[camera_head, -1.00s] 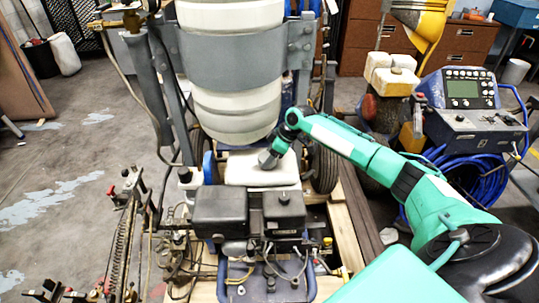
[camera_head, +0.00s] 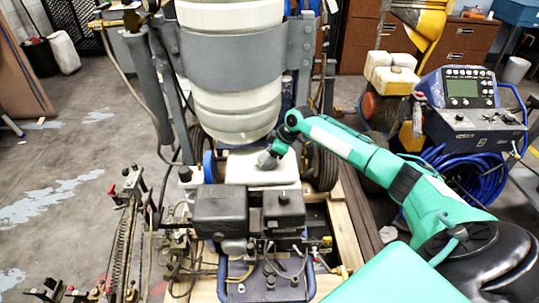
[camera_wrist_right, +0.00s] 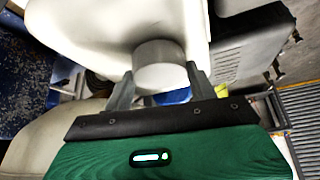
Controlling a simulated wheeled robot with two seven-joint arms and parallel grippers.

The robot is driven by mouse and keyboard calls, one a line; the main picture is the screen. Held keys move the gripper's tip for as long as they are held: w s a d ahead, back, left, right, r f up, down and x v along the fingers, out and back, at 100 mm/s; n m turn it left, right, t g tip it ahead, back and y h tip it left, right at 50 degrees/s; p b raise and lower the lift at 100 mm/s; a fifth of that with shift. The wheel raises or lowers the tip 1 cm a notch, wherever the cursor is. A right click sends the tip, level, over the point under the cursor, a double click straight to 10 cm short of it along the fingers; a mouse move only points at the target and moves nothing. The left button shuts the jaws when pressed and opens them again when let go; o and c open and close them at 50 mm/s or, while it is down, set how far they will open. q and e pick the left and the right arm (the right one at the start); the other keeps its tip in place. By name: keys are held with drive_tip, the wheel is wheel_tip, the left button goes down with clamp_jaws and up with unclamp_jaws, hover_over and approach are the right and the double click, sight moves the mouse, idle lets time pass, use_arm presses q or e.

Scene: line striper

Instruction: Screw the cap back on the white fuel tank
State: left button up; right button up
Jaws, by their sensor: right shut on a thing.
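The white fuel tank (camera_head: 240,169) sits on the striper behind the black engine parts, below the large white drum. In the right wrist view the tank (camera_wrist_right: 95,28) fills the upper left and middle. The grey round cap (camera_wrist_right: 160,68) is between the two fingers of my right gripper (camera_wrist_right: 160,84), which is shut on it. The cap is up against the tank's surface; its threads and the tank's opening are hidden. In the head view my right gripper (camera_head: 268,160) reaches in from the right over the tank's top, and the cap is hard to make out. My left gripper is out of view.
The large white drum (camera_head: 235,100) with its grey band stands close behind the tank. Black engine covers (camera_head: 220,208) are in front. A control box (camera_head: 470,105) and blue hose (camera_head: 470,175) are at the right. Open floor lies at the left.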

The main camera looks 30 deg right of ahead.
drive_tip(key=shift+r+m+t+h+p, duration=0.25)
drive_tip(key=shift+m+p, duration=0.4)
drive_tip(key=shift+p, duration=0.6)
drive_tip(key=shift+r+m+t+h+p, duration=0.15)
drive_tip(key=shift+m+h+p, duration=0.35)
drive_tip(key=shift+p, duration=0.75)
drive_tip(key=shift+f+m+p, duration=0.1)
drive_tip(key=shift+m+p, duration=0.25)
drive_tip(key=shift+f, duration=0.15)
drive_tip(key=shift+d, duration=0.1)
